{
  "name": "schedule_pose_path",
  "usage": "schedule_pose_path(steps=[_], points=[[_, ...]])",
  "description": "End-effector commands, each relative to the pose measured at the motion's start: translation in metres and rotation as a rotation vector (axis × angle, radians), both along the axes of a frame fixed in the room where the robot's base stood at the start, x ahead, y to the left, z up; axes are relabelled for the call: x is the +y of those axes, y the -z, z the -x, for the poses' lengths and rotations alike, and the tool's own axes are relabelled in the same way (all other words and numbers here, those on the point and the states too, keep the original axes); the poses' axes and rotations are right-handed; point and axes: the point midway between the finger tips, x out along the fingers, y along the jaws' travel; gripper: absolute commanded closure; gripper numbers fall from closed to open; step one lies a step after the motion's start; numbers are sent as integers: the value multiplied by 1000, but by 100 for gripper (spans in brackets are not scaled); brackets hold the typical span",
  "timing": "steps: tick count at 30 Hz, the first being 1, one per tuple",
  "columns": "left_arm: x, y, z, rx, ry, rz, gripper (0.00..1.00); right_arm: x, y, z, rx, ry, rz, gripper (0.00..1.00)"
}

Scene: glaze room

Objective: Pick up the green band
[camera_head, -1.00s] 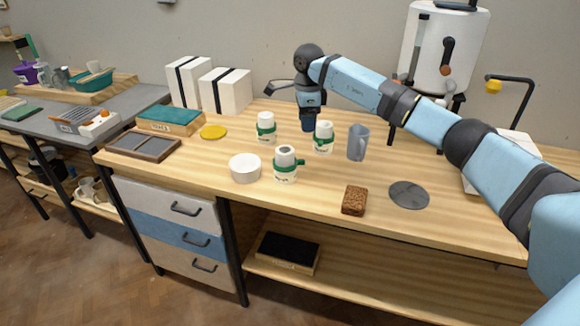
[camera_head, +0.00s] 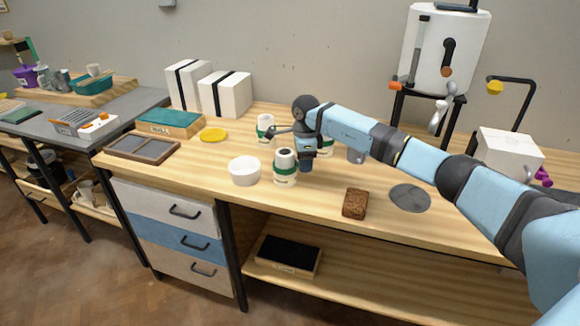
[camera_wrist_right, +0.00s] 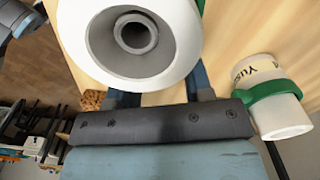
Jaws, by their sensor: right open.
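A white jar (camera_head: 285,172) with a green band (camera_head: 285,170) around its middle stands near the front of the wooden bench. A second white jar (camera_head: 265,125) with a green band stands behind it. A third jar (camera_head: 326,145) is mostly hidden behind my right arm. My right gripper (camera_head: 306,165) is open, low, just right of the front jar. In the right wrist view, a large white jar (camera_wrist_right: 140,35) overlaps the fingers of my gripper (camera_wrist_right: 162,95); a bit of green shows at its edge. My left gripper is out of view.
A white bowl (camera_head: 244,171) stands left of the front jar. A brown sponge-like block (camera_head: 355,203) and a grey disc (camera_head: 409,197) lie on the right. A yellow lid (camera_head: 213,135) lies further left.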

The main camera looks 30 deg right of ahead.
Motion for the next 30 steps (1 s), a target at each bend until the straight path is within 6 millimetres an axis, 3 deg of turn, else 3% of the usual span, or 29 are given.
schedule_pose_path(steps=[4,10,11,23,30], points=[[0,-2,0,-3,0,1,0,0,-1,0,-1,0,0,53],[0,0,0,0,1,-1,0,0,-1,0,-1,0,0,97],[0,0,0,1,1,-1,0,0,-1,0,-1,0,0,100],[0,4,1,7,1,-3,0,0,-2,0,-1,0,0,100],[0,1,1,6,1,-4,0,0,-22,-1,-2,0,1,100]])
